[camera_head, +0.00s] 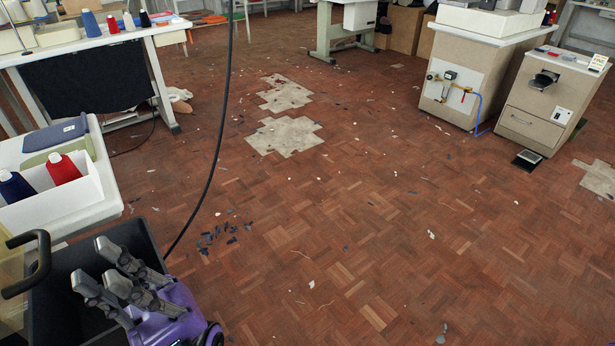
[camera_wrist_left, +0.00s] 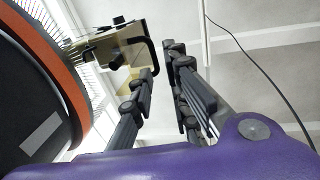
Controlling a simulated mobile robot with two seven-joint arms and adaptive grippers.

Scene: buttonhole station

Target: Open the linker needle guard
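A yellowish see-through panel with a curved black handle, which looks like the needle guard (camera_head: 25,265), stands at the lower left edge of the head view, partly cut off. The guard also shows in the left wrist view (camera_wrist_left: 117,50), beyond the fingers. Beside it there is a large round dark part with an orange rim and a row of thin needles, apparently the linker dial (camera_wrist_left: 45,70). My purple left gripper (camera_head: 97,265) is right of the handle, apart from it. Its fingers are spread and empty in the wrist view (camera_wrist_left: 160,65). My right gripper is not in view.
A white table with a white bin (camera_head: 60,205) of thread cones stands just behind the left gripper. A black cable (camera_head: 222,120) hangs down to its right. The parquet floor (camera_head: 380,230) is broadly clear, with scraps. Cabinets (camera_head: 545,105) stand at the far right.

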